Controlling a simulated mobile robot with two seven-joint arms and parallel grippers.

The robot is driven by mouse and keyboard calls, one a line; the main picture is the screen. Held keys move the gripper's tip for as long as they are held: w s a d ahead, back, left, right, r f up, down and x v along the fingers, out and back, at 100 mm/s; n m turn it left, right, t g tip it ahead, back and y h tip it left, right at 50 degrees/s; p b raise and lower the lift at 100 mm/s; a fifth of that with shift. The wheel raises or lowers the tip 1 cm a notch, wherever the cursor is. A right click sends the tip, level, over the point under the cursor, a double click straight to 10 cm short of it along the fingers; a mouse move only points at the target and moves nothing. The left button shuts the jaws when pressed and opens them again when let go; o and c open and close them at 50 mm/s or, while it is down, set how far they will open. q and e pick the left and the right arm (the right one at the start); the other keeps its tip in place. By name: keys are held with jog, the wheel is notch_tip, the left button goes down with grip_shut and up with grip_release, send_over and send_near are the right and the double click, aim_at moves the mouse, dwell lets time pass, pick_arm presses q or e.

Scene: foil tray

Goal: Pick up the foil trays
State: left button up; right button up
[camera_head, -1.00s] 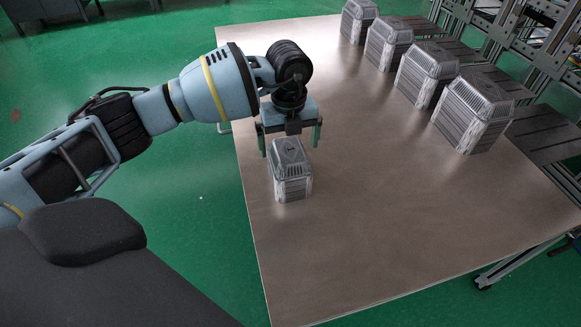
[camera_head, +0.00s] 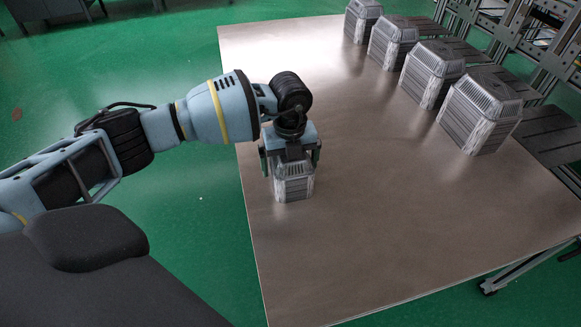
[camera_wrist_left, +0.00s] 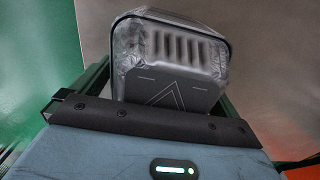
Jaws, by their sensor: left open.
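A grey foil tray stack (camera_head: 293,187) stands upright on the table near its left edge. My left gripper (camera_head: 291,166) is directly over it, open, with a green finger on either side of its upper part. In the left wrist view the ribbed foil tray (camera_wrist_left: 175,60) sits between the open fingers, its top partly hidden by the gripper's palm. Several more foil trays stand in a row along the table's far right side, the nearest one (camera_head: 480,115) at the right. My right gripper is not in view.
The brown table (camera_head: 390,230) is bare between the tray under my gripper and the row. Dark slatted shelving (camera_head: 545,135) adjoins the table's right edge. Green floor (camera_head: 190,250) lies to the left.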

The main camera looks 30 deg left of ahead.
pick_arm(q)
jog(key=shift+c, duration=0.4)
jog(key=c, duration=0.7)
jog(key=shift+c, duration=0.8)
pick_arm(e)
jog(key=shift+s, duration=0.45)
pick_arm(q)
jog(key=shift+r, duration=0.1)
jog(key=shift+w+r, duration=0.1)
jog(key=shift+r, duration=0.4)
jog(key=r, duration=0.1)
jog(key=d+r+p, duration=0.1)
jog(key=shift+r, duration=0.4)
jog(key=s+d+r+p, duration=0.1)
jog(key=s+d+p, duration=0.1)
jog(key=d, duration=1.2)
jog(key=shift+s+d, duration=0.35)
jog(key=shift+s, duration=0.35)
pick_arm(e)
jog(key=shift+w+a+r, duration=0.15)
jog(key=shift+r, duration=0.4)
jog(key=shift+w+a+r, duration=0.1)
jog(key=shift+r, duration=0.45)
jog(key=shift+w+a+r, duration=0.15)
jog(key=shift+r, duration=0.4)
